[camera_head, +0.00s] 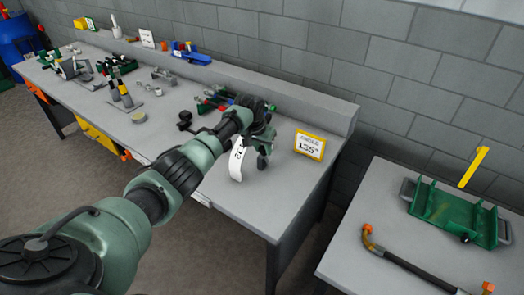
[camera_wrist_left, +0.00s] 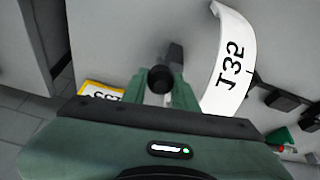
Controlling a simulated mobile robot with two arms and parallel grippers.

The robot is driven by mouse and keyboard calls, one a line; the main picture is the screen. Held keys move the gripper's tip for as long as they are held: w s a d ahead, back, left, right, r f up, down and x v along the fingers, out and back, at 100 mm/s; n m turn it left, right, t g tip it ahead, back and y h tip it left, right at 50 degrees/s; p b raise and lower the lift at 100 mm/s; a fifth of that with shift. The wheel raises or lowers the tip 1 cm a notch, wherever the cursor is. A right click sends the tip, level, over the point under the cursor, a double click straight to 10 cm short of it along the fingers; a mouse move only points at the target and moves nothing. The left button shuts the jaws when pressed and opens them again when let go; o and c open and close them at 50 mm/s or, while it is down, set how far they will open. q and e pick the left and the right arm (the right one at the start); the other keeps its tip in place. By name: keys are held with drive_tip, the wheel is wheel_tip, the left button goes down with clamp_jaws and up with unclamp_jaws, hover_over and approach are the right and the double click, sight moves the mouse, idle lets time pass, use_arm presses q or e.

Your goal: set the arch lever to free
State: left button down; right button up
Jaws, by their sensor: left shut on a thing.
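My left gripper (camera_head: 263,152) reaches over the near end of the long grey bench. In the left wrist view its green fingers (camera_wrist_left: 161,92) are shut on a dark round knob (camera_wrist_left: 160,78), which seems to belong to the arch lever. A short dark grey piece shows beyond the knob. The lever's arch, its marks and its present setting are hidden behind my arm and gripper or too small to tell. My right gripper is not in view.
A yellow-framed sign (camera_head: 309,145) stands right of the gripper. A second table at the right holds a green tray (camera_head: 446,212) and a dark bar with orange ends (camera_head: 410,266). A block wall stands behind.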

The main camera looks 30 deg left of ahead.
use_arm(q)
drive_tip(key=shift+w, duration=0.1)
idle(0.4)
drive_tip(key=c, duration=1.3)
unclamp_jaws()
drive_tip(key=shift+o, duration=1)
drive_tip(key=shift+w, duration=0.1)
drive_tip(key=v, duration=0.7)
drive_tip(key=shift+r+b, duration=0.35)
drive_tip(key=shift+b, duration=0.1)
